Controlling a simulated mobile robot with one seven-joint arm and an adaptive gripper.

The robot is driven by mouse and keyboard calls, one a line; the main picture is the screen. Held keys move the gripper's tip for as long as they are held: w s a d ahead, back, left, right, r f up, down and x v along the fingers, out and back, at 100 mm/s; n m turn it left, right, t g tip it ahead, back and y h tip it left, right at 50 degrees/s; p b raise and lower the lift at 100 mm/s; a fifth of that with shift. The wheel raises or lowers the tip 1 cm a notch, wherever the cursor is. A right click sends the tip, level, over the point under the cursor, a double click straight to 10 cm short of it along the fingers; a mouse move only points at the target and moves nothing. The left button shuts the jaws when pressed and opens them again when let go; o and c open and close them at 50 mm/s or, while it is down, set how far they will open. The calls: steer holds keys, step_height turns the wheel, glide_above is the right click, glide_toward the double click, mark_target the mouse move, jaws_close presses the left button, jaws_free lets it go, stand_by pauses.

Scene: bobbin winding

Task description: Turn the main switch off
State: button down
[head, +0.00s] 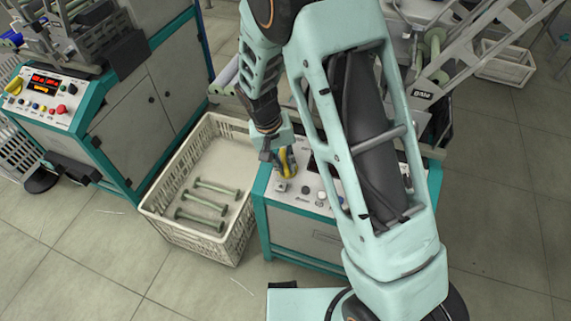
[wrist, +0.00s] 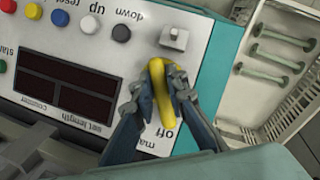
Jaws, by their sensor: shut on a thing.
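The main switch is a yellow handle (wrist: 158,85) at the corner of a white control panel (wrist: 70,45), next to the printed words "off" and partly hidden "ma...". In the wrist view the handle runs nearly up and down the picture, slightly tilted. My gripper (wrist: 155,92) is shut on it, one dark finger on each side. In the head view my gripper (head: 280,160) reaches down to the panel, and the yellow handle (head: 287,160) shows beside its fingers. Part of the switch and its label are hidden by the fingers.
The panel also carries a grey square knob (wrist: 174,38), a dark button (wrist: 121,33), several coloured buttons and a dark display (wrist: 62,88). A pale crate (head: 150,205) with several bobbins stands close beside the machine. Another machine (head: 48,92) stands at the left.

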steer(key=shift+s, duration=0.1)
steer(key=c, duration=1.9)
jaws_free()
steer(key=shift+c, duration=0.2)
steer(key=v, duration=1.2)
